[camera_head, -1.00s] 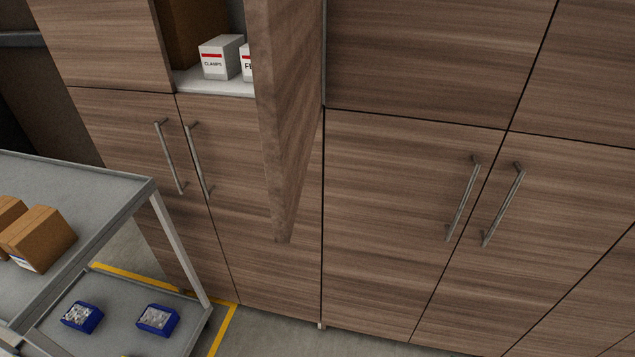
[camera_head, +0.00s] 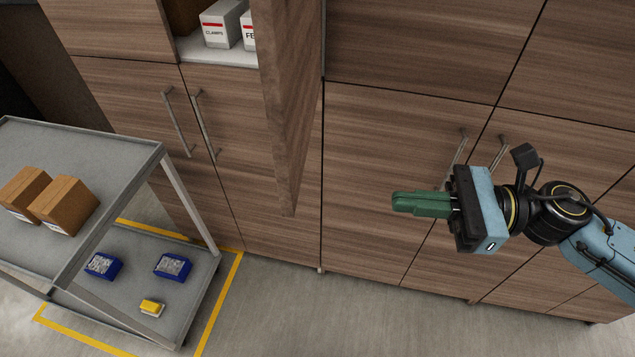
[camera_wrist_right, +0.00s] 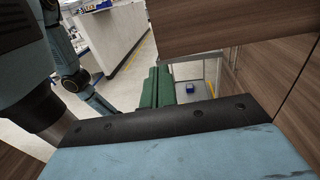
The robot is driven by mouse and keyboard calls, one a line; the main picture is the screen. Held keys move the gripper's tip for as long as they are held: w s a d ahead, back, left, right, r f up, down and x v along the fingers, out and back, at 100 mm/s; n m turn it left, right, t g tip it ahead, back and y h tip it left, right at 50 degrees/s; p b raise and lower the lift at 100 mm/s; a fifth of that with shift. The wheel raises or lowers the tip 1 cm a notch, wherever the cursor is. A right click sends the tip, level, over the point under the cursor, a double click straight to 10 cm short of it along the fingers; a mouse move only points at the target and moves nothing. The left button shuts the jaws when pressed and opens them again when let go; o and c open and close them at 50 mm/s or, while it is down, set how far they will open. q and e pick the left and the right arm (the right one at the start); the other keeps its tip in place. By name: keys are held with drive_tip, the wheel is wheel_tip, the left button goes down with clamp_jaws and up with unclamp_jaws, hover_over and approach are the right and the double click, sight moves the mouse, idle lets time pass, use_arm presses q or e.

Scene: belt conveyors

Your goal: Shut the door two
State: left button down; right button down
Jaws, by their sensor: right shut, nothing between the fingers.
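An open brown wood-grain cabinet door (camera_head: 289,100) stands out from the cabinet front in the head view, seen nearly edge-on. Behind it to the left is an open shelf compartment (camera_head: 212,48). My right gripper (camera_head: 396,203) has green fingers and is shut and empty. It is to the right of the open door, apart from it, in front of a closed lower door. In the right wrist view the green fingers (camera_wrist_right: 157,85) show together, with a wood panel (camera_wrist_right: 225,28) at the upper right, probably the open door. My left gripper is not in view.
A grey cart (camera_head: 110,160) with cardboard boxes (camera_head: 66,205) on top and blue bins (camera_head: 172,266) below stands at the left. A white box (camera_head: 221,24) sits in the compartment. Closed doors with bar handles (camera_head: 178,122) surround it. The floor in front (camera_head: 300,310) is clear.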

sight(294, 190)
drive_tip(key=a+p, duration=0.1)
drive_tip(key=a, duration=0.3)
drive_tip(key=w+a+p, duration=0.1)
drive_tip(key=a+p, duration=0.1)
drive_tip(key=a, duration=0.1)
drive_tip(key=w+a+p, duration=0.1)
drive_tip(key=a+p, duration=0.1)
drive_tip(key=a, duration=0.2)
drive_tip(key=shift+a+r, duration=0.15)
drive_tip(key=shift+a, duration=0.7)
drive_tip(key=shift+a, duration=0.1)
